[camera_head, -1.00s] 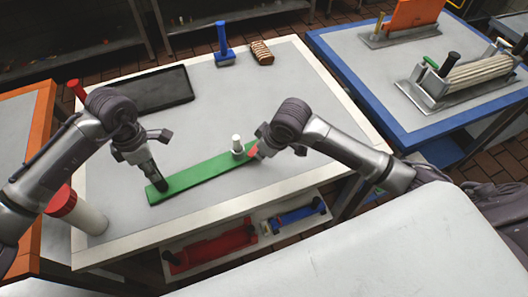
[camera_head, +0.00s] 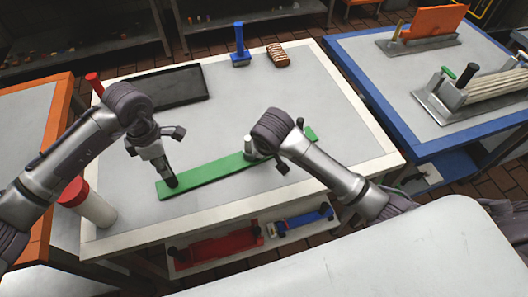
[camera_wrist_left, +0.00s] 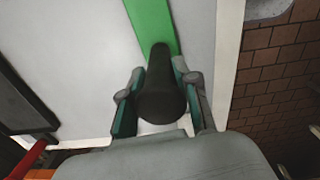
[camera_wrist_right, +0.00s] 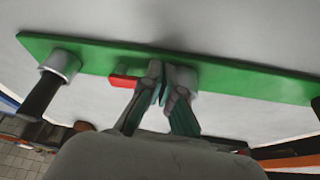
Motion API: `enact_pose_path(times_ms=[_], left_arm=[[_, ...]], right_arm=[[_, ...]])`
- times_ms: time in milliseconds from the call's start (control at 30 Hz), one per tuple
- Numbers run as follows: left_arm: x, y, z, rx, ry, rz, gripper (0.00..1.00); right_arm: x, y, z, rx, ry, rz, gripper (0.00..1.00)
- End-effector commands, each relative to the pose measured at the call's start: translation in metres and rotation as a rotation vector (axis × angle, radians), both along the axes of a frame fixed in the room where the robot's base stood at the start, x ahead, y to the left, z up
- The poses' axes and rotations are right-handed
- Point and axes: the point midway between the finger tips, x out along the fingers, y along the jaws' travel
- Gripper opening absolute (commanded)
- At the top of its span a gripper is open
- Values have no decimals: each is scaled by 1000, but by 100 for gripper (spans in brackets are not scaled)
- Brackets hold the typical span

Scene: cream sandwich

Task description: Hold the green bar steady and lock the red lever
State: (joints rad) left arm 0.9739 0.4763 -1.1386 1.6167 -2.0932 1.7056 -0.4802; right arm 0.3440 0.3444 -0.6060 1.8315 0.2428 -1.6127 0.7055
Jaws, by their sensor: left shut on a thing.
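The long green bar (camera_head: 208,176) lies across the white-edged table. My left gripper (camera_wrist_left: 160,105) is shut on the black handle (camera_wrist_left: 160,90) at the bar's left end; it also shows in the head view (camera_head: 170,180). In the right wrist view the red lever (camera_wrist_right: 123,82) sticks out beside a grey post (camera_wrist_right: 188,77) on the bar. My right gripper (camera_wrist_right: 163,88) is between lever and post, its fingers drawn together with no object clearly between them. Whether it touches the lever is unclear. My right arm hides the lever in the head view.
A black tray (camera_head: 165,86), a blue-handled tool (camera_head: 240,52) and a brown striped item (camera_head: 278,55) lie at the back. The table's centre is clear. A blue-edged table (camera_head: 400,110) stands right.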

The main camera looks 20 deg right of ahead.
Motion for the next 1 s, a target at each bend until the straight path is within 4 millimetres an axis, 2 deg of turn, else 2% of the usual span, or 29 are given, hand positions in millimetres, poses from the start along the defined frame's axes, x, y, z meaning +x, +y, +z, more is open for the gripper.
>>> enact_pose_path(times_ms=[467,567,700,800,1000], left_arm=[[-1,-1,0,0,3,-5,0],[-1,-1,0,0,3,-5,0],[-1,-1,-1,0,3,-4,0],[-1,-1,0,0,3,-4,0],[-1,0,0,0,2,-3,0]], right_arm=[[-4,-1,0,0,-1,-2,0],[-15,-2,0,0,-1,-1,0],[-45,-5,-1,0,2,-2,0],[-49,-6,28,2,-8,-3,0],[-64,-7,67,2,-5,-2,0]])
